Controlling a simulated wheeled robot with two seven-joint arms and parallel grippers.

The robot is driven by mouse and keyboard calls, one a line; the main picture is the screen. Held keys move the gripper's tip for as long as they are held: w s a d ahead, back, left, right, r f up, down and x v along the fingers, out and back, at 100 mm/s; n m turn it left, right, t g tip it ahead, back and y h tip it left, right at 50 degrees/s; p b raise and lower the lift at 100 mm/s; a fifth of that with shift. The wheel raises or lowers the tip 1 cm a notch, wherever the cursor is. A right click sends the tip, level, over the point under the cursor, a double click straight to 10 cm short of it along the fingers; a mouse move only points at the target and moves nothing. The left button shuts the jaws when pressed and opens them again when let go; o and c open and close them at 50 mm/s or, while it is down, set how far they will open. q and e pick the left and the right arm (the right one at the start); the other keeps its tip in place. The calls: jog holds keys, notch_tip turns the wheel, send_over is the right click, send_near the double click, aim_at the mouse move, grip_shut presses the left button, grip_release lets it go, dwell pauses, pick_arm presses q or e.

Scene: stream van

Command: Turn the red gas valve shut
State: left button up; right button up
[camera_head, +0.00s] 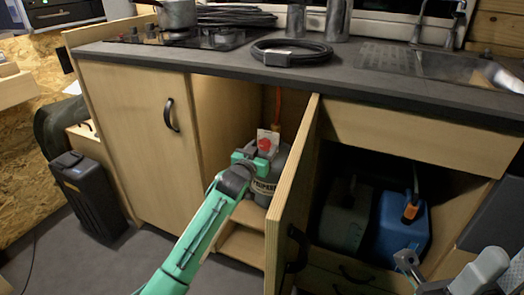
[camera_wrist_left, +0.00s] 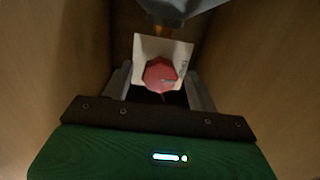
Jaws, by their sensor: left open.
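The red gas valve (camera_head: 264,144) is a small knob on top of a grey gas bottle (camera_head: 266,188) inside the open cabinet. A pale tag is behind it. In the left wrist view the red knob (camera_wrist_left: 160,75) lies between the fingers of my open left gripper (camera_wrist_left: 160,88), one on each side, with the pale tag (camera_wrist_left: 178,48) behind. I cannot tell whether the fingers touch it. In the head view my left gripper (camera_head: 261,150) reaches into the cabinet and partly hides the bottle. Grey parts of my right gripper (camera_head: 410,264) show at lower right; its jaws are unclear.
An open cabinet door (camera_head: 292,190) stands close to the right of my left arm. A closed door (camera_head: 140,130) is to the left. The worktop (camera_head: 225,60) is above, with a coiled black cable (camera_head: 290,52). A blue canister (camera_head: 400,222) sits in the right compartment.

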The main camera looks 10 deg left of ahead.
pick_arm(q)
jog(key=c, duration=1)
